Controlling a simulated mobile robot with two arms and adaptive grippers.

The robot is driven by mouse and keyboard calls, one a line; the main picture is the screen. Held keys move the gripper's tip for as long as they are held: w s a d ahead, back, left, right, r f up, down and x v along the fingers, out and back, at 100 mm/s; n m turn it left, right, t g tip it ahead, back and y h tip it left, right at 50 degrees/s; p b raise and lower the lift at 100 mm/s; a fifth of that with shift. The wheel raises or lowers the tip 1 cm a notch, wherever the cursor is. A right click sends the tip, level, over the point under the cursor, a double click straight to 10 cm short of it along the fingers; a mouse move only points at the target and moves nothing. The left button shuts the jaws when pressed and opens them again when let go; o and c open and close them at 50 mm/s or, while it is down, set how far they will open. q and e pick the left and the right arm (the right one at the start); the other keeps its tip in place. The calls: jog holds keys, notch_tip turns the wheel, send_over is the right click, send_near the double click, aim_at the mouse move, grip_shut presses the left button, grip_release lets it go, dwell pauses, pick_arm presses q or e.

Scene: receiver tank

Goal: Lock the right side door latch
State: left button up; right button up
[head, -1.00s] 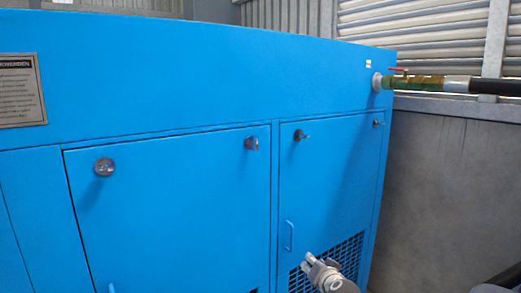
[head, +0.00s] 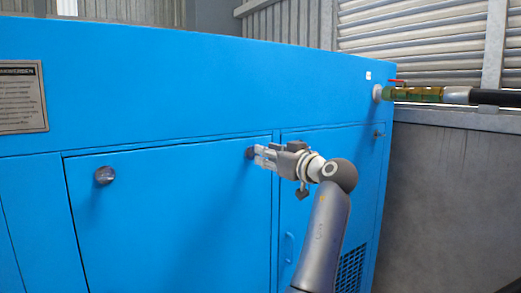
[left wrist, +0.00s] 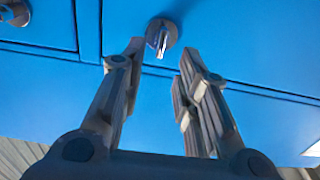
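The blue cabinet's wide door (head: 170,215) has a round latch (head: 104,175) at its upper left and another latch (head: 250,153) at its upper right. My left gripper (head: 259,156) is at this upper-right latch, its fingertips reaching in from the right. The left wrist view shows the open fingers (left wrist: 157,68) on either side of the latch (left wrist: 163,36), with a gap to both; its key-like handle stands upright in that picture. Another latch (left wrist: 15,12) shows at the left there. The narrow right door (head: 335,175) has a latch (head: 377,134) at its upper right. My right gripper is out of view.
A pipe with a red-handled valve (head: 425,94) leaves the cabinet's right end. A low grey wall (head: 440,200) stands to the right. My arm hides part of the narrow door, including its upper-left latch. The area before the wide door is clear.

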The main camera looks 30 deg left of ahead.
pick_arm(q)
jog(key=shift+p+x, duration=0.4)
jog(key=shift+x, duration=1.6)
grip_shut()
